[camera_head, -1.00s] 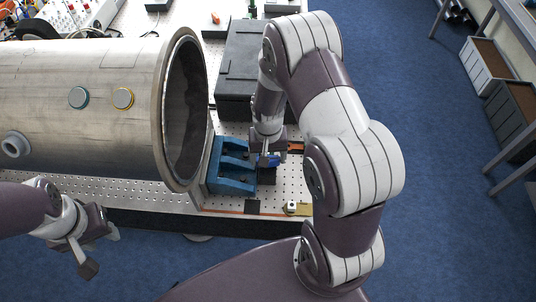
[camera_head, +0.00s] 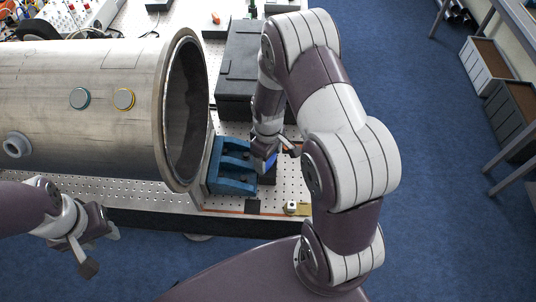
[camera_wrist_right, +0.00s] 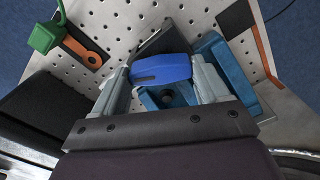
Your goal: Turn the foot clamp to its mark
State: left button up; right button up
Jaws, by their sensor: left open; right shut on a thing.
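The foot clamp, a bright blue slotted piece (camera_wrist_right: 163,74), sits between the two grey fingers of my right gripper (camera_wrist_right: 159,68) in the right wrist view. That gripper is shut on it. In the head view only a small blue part of the clamp (camera_head: 270,162) shows beside the right gripper (camera_head: 274,150), next to the blue foot bracket (camera_head: 233,168). The bracket also shows behind the fingers in the wrist view (camera_wrist_right: 222,57). A dark plate (camera_wrist_right: 158,39) lies behind the clamp. I cannot make out the mark. My left gripper (camera_head: 98,250) is open and empty, off the table's front edge.
A large metal pipe (camera_head: 90,110) fills the left of the table, its open flange close to the bracket. A black case (camera_head: 238,60) stands behind. An orange slotted clamp (camera_wrist_right: 82,51) with a green part (camera_wrist_right: 47,37) lies near the right gripper.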

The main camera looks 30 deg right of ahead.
jog(key=n, duration=0.5)
jog(key=shift+w+n, duration=0.1)
jog(key=shift+n, duration=0.2)
jog(key=shift+r, duration=0.1)
dwell(0.4)
jog(key=o, duration=1.1)
jog(key=shift+c, duration=0.2)
jog(key=shift+r, duration=0.35)
notch_tip(320, 180, up, 12)
jog(key=b, duration=0.2)
